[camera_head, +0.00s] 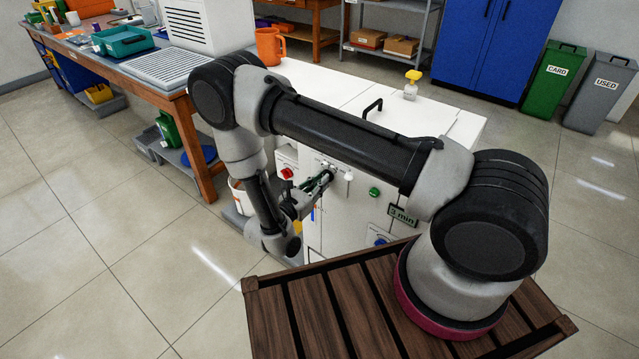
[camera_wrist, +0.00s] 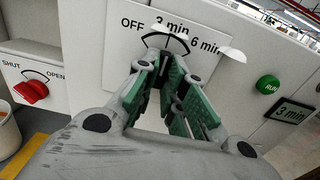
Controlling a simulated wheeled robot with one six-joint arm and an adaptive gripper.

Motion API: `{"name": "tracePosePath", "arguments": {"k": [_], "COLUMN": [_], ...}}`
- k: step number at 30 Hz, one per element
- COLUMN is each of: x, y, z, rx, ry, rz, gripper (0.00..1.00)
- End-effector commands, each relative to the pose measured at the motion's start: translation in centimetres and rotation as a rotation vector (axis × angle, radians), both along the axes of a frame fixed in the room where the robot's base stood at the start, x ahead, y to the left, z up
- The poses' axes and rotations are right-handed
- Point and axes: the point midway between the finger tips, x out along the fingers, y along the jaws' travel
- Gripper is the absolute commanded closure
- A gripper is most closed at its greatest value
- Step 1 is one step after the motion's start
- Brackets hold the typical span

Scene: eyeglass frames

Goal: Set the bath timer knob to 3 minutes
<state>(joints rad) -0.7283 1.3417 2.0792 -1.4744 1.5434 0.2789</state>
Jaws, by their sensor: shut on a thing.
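The bath timer dial (camera_wrist: 165,40) is on the white panel in the wrist view, with an arc and the labels OFF, 3 min and 6 min. My gripper (camera_wrist: 165,68) has its green-padded fingers at the dial's centre, shut on the timer knob. The fingers hide most of the knob, so I cannot read its pointer clearly. In the head view my gripper (camera_head: 326,178) reaches the front of the white cabinet (camera_head: 345,225). A small display (camera_wrist: 290,115) reads "3 min"; it also shows in the head view (camera_head: 402,215).
A red knob (camera_wrist: 31,91) marked SHUT and OPEN is left of the dial. A green RUN button (camera_wrist: 268,84) is to the right. Pale rounded parts (camera_wrist: 232,54) stick out close to the right finger. A wooden bench (camera_head: 205,140) stands left of the cabinet.

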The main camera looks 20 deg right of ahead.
Motion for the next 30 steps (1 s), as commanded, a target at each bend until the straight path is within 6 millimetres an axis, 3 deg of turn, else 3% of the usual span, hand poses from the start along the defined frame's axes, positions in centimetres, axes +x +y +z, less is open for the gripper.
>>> {"name": "tracePosePath", "arguments": {"k": [8, 9, 12, 23, 30], "x": [0.0, 0.0, 0.0, -0.2, -2.6], "y": [0.1, 0.1, 0.0, 0.3, 3.8], "z": [-0.1, -0.1, -0.1, 0.0, 0.0], "rx": [0.001, 0.001, 0.000, -0.001, 0.000], "ry": [0.002, 0.002, 0.001, 0.001, 0.000], "rz": [0.002, 0.002, 0.001, 0.002, 0.007], "gripper": [1.00, 0.85, 0.67, 0.67, 0.67]}}
